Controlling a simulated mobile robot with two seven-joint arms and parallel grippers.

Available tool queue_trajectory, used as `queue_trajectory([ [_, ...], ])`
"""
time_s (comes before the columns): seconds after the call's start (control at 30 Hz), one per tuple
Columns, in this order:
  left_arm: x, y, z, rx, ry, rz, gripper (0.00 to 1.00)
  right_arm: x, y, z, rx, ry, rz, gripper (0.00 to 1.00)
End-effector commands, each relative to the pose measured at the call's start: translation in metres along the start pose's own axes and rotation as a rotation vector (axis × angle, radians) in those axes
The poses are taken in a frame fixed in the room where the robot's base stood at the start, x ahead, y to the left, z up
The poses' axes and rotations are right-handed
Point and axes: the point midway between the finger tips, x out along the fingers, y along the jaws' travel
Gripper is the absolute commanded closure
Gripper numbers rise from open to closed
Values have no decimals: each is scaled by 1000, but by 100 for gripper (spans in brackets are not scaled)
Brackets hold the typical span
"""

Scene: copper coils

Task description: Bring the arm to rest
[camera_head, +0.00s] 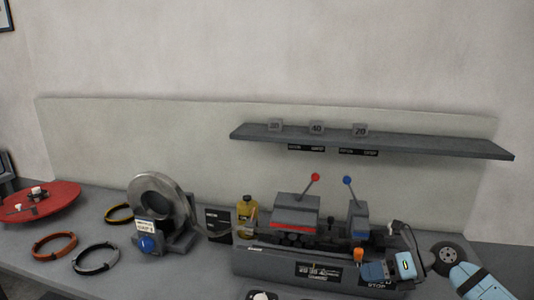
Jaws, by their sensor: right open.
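The fingertips are small and hard to make out against the machine. My left gripper is not in view.
A red round plate (45,207) with small parts is at far left. A yellow bottle (246,208) stands behind the bench machine. Levers with a red knob (315,177) and blue knob (347,180) stick up. A shelf (430,146) with number blocks hangs above.

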Motion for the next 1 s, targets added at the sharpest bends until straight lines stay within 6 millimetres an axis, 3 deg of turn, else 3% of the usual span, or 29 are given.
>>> queue_trajectory([
  [0.03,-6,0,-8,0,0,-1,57,18,18,-14,101,-77,111,50],
  [0.1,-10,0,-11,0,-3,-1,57,35,37,-27,259,-203,248,50],
  [0.2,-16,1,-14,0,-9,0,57,46,53,-43,509,-379,399,50],
  [0.4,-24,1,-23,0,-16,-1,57,49,50,-89,1080,-705,569,50],
  [0.47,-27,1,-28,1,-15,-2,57,48,43,-114,1289,-805,588,50],
  [0.63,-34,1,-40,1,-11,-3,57,50,25,-207,1897,-1043,549,50],
  [0.8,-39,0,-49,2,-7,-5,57,56,30,-296,2364,-1161,437,50],
  [0.9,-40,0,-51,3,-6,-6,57,59,36,-326,2511,-1185,385,50],
  [1.0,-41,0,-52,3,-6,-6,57,61,39,-339,2577,-1193,361,50],
])
